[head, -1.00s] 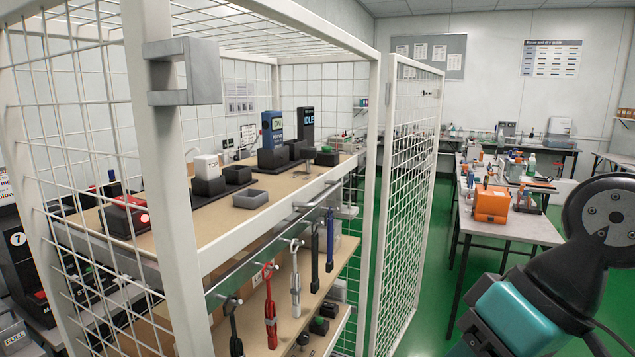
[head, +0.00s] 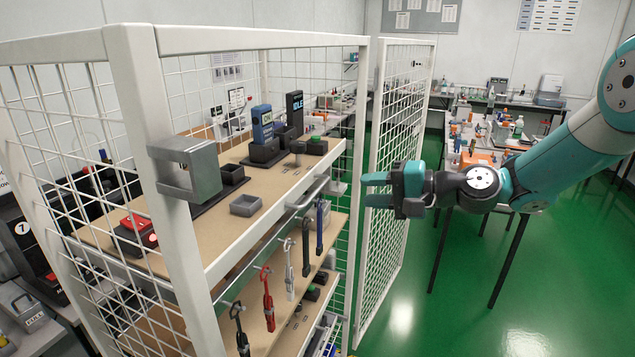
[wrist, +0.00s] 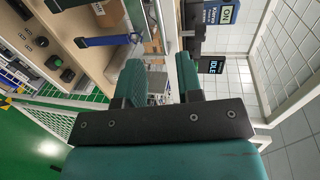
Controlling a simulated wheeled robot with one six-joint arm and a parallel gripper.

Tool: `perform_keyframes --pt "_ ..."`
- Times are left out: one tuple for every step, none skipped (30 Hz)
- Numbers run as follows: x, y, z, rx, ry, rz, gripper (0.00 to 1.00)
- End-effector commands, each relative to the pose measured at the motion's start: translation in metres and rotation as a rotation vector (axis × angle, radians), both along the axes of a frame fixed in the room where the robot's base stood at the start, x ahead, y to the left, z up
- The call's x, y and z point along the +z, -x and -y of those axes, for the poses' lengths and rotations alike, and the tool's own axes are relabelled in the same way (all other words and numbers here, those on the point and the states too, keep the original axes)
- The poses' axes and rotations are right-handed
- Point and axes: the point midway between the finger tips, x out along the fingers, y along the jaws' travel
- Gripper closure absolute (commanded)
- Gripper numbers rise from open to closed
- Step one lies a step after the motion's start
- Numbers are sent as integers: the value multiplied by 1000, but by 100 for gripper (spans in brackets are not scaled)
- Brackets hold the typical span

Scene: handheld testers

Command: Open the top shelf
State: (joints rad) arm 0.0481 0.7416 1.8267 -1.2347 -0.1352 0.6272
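The top shelf (head: 277,190) is a wooden board with a pale metal front edge inside a white mesh cage whose door stands open. A silver bar handle (head: 308,194) sits on its front edge, and the shelf looks pushed in. My gripper (head: 364,190) is to the right of the handle, at about its height, apart from it and beside the open door. Its teal fingers point left with a gap between them. In the wrist view, my gripper (wrist: 160,68) is open and nothing is between the fingers. I cannot make out the handle there.
The mesh door (head: 385,180) stands open behind my gripper. A metal latch bracket (head: 185,170) is on the near cage post. Testers, including a blue one (head: 263,125), stand on the top shelf. Tools hang below, including red pliers (head: 267,300).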

Motion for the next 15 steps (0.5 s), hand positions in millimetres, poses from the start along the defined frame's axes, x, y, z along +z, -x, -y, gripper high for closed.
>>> perform_keyframes --pt "2 -3 -13 7 0 -3 67" --pt "1 -6 -20 6 0 -1 67" --pt "-2 -8 -28 6 1 -2 67" --pt "-3 -10 -35 6 1 -1 67" --pt "-4 -13 -41 6 1 -1 67" --pt "-6 -16 -49 6 2 -1 67" --pt "-8 -18 -55 6 1 -1 67" --pt "-9 -20 -61 6 1 0 67" --pt "-11 -23 -68 5 2 0 67" --pt "-12 -25 -74 5 1 1 67" --pt "-13 -27 -79 4 1 0 67" --pt "-15 -29 -85 4 2 0 67" --pt "-16 -31 -89 4 2 0 67" --pt "-17 -33 -92 3 2 1 67" --pt "-18 -34 -96 3 1 0 67"
